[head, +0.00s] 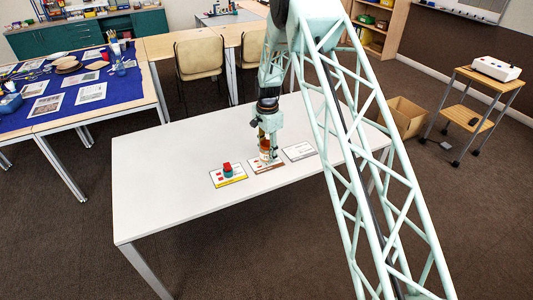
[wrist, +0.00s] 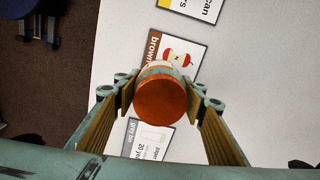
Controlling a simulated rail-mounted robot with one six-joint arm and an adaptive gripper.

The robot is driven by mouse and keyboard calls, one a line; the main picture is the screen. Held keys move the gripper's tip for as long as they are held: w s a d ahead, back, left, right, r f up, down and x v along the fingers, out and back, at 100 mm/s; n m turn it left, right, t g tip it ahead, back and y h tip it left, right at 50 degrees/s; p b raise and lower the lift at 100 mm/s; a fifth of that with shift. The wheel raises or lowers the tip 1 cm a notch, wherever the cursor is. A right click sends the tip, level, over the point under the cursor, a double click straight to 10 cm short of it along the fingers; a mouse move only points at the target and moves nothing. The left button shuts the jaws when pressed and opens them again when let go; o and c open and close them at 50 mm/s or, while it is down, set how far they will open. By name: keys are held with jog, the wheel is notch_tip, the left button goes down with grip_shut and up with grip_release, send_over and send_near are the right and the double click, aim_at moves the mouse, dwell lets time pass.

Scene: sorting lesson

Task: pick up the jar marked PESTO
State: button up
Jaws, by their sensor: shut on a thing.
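A jar with an orange-brown lid (wrist: 161,100) is between the two fingers of my gripper (wrist: 163,103) in the wrist view, which is shut on it. I see it from above, so its label is mostly hidden and I cannot read PESTO on it. In the head view my gripper (head: 267,150) points down over the brown-edged card (head: 277,164) on the white table, with the jar partly hidden by the fingers. I cannot tell whether the jar touches the card. The same card shows an apple core in the wrist view (wrist: 193,43).
A yellow-edged card (head: 238,179) lies to the left with a red and teal item (head: 227,169) on it. A grey-edged card (head: 299,151) lies to the right, bare. The left part of the white table (head: 165,180) is clear. A cardboard box (head: 404,117) stands on the floor.

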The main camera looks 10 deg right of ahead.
jog(key=s+r, duration=0.1)
jog(key=s, duration=1.3)
jog(key=shift+s+d+r, duration=0.15)
jog(key=shift+s+d, duration=0.1)
jog(key=shift+d, duration=0.2)
